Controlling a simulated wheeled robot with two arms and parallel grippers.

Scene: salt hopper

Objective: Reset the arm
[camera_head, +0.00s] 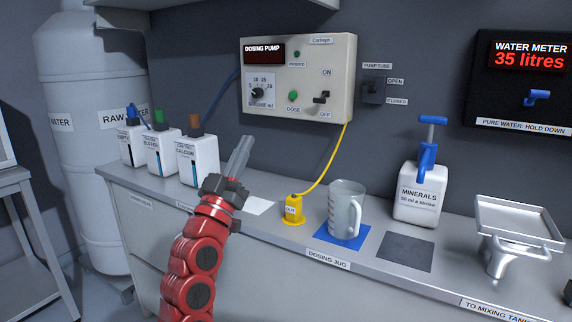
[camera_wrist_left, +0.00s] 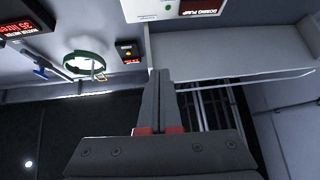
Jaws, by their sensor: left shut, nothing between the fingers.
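My left arm is red and comes up from the bottom in the head view. Its grey left gripper (camera_head: 241,145) points up and slightly right above the counter, with the fingers together and nothing between them. In the left wrist view the gripper (camera_wrist_left: 160,75) also shows shut, with its two fingers side by side. It stands apart from the bottles and the dosing pump panel. My right gripper is in neither view.
The dosing pump box (camera_head: 298,80) hangs on the wall. White bottles (camera_head: 198,158) stand left of the gripper. A yellow outlet (camera_head: 293,209), a clear jug (camera_head: 345,209) on a blue mat, a minerals bottle (camera_head: 417,199) and a metal tray (camera_head: 520,222) stand to the right.

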